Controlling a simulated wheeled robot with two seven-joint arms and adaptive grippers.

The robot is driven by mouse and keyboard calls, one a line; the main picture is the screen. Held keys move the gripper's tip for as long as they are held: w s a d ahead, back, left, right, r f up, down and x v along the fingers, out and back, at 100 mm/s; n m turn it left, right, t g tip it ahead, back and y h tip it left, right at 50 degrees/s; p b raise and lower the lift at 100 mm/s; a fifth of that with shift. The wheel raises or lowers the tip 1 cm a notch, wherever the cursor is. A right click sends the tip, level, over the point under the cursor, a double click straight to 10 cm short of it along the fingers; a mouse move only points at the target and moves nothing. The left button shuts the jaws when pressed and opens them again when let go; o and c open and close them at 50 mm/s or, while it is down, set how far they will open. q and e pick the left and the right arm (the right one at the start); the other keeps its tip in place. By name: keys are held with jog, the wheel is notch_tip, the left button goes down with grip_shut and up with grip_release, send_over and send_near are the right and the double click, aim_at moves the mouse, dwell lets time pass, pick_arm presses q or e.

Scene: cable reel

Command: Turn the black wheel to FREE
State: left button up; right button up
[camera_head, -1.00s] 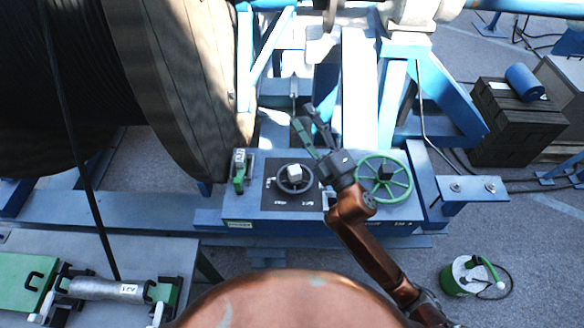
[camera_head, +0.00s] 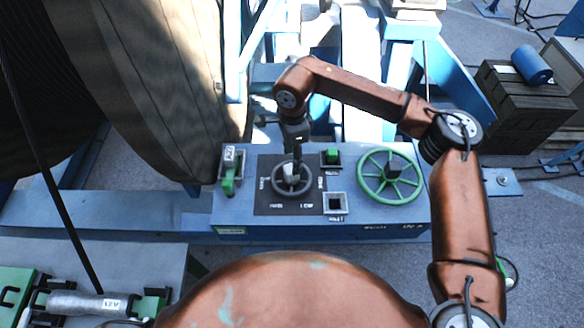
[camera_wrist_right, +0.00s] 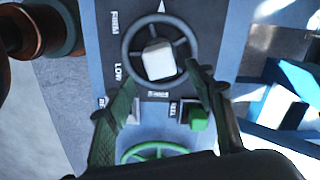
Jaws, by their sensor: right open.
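The black wheel (camera_head: 306,186) has a white block at its hub and lies on a dark dial plate on the blue console. My right gripper (camera_head: 297,163) points down over it, open. In the right wrist view the wheel (camera_wrist_right: 127,42) sits ahead of the open fingers (camera_wrist_right: 160,84), its white block (camera_wrist_right: 158,60) beyond the space between them. No grip on wheel or block shows; contact cannot be told. FIRM and LOW are readable beside the wheel; a white triangle is at the plate's far edge. My left gripper is not in view.
A green handwheel (camera_head: 389,177) stands to the right on the console (camera_head: 240,212). A green lever (camera_head: 229,178) is to the left. The big reel (camera_head: 150,90) rises behind at the left.

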aim_at(291, 176)
jog(key=shift+w+d+f, duration=0.1)
jog(key=shift+f, duration=0.3)
notch_tip(291, 176, down, 7)
jog(key=shift+r+p, duration=0.1)
jog(key=shift+p, duration=0.75)
grip_shut()
